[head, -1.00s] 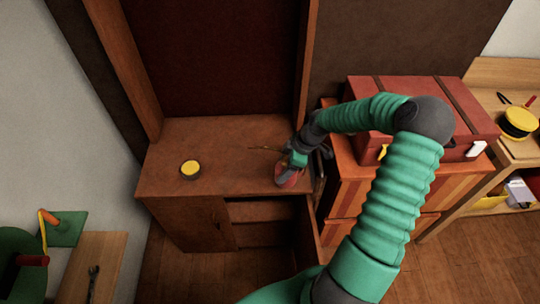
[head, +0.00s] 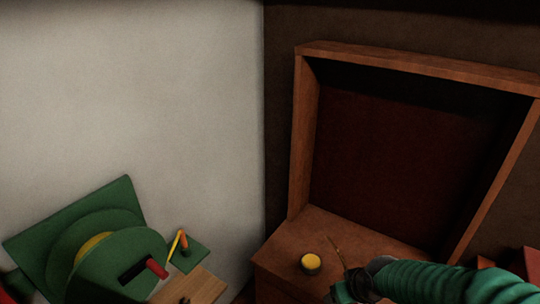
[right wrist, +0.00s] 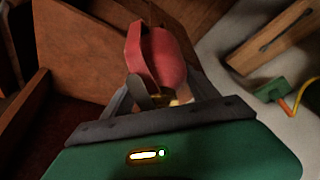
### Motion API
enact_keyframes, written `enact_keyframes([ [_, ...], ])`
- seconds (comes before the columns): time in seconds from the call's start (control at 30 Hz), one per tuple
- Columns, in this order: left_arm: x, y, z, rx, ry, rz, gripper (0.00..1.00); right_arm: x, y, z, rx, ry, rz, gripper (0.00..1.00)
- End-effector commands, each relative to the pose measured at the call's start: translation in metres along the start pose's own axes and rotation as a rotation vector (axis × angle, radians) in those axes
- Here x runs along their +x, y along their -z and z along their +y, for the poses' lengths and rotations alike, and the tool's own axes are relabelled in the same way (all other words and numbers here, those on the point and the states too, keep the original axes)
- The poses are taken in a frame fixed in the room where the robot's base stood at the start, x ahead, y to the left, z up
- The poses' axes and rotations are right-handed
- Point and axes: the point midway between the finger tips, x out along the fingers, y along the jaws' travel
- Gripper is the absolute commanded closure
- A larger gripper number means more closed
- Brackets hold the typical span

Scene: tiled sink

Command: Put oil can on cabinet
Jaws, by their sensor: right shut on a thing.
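The oil can (right wrist: 160,52) is red and sits between the two fingers of my right gripper (right wrist: 160,88) in the right wrist view. In the head view its thin brass-coloured spout (head: 336,248) shows near the lower edge; the body is hidden or cut off there. My right gripper (head: 352,288) is shut on the can at the front part of the cabinet top. The wooden cabinet (head: 350,228) has a flat top with a tall dark-backed frame behind it. I cannot tell whether the can touches the top. My left gripper is not in view.
A round yellow-topped tin (head: 310,263) stands on the cabinet top, left of the spout. A green machine (head: 115,255) and a small wooden bench (head: 190,288) stand at the lower left. The cabinet top behind the tin is clear.

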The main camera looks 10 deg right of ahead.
Motion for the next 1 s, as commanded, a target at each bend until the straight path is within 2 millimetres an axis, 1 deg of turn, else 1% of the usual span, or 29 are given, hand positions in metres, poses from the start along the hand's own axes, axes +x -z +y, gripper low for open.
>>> enact_keyframes([
  [0.03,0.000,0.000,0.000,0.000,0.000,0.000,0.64,-0.005,0.004,-0.013,0.021,-0.014,0.001,0.92],
  [0.1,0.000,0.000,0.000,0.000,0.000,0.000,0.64,-0.010,0.005,-0.025,0.064,-0.027,-0.001,0.92],
  [0.17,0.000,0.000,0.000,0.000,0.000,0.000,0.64,-0.012,0.006,-0.031,0.086,-0.035,-0.003,0.92],
  [0.23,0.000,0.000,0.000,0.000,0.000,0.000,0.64,-0.011,0.007,-0.035,0.102,-0.036,-0.003,0.92],
  [0.53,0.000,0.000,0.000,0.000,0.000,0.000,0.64,0.028,0.009,-0.035,0.105,-0.037,-0.005,0.92],
  [0.67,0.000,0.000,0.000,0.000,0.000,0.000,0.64,0.038,-0.003,-0.039,0.101,-0.036,-0.011,0.92],
  [0.8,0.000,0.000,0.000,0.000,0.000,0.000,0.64,0.050,-0.024,-0.042,0.099,-0.034,-0.015,0.92],
  [0.9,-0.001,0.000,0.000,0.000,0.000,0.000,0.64,0.056,-0.036,-0.042,0.100,-0.034,-0.012,0.92],
  [1.0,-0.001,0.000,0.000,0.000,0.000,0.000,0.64,0.058,-0.043,-0.040,0.104,-0.037,-0.007,0.92],
])
